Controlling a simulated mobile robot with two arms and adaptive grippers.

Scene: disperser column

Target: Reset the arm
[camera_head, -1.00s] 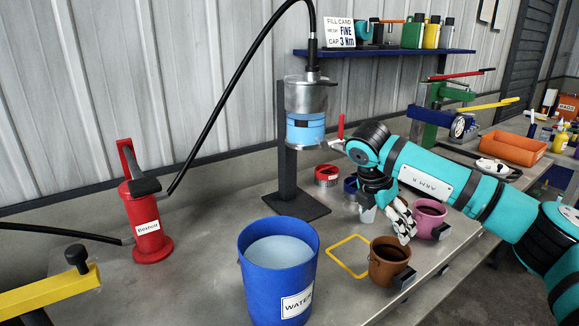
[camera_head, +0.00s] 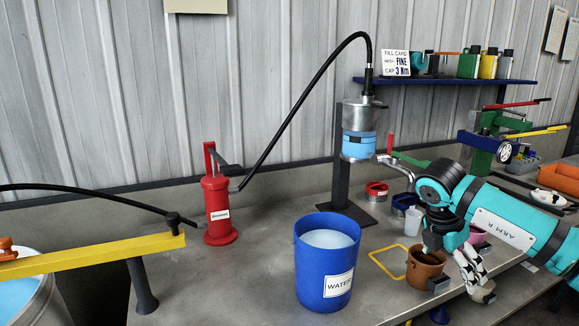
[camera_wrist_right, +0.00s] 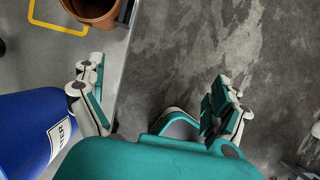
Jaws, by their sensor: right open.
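My right gripper (camera_head: 474,276) hangs at the front edge of the metal bench, just right of a brown bucket. In the right wrist view the gripper (camera_wrist_right: 160,82) has its fingers spread wide with nothing between them; bare grey floor lies below. The right arm, teal and black, reaches in from the right edge of the head view, bent down at the wrist. My left arm and gripper are not in the head view.
The brown bucket (camera_head: 424,269) and a partly hidden pink bucket (camera_head: 476,236) stand close to the arm. A blue water bucket (camera_head: 326,265) is left of them. The disperser column (camera_head: 344,175) and red pump (camera_head: 218,210) stand behind.

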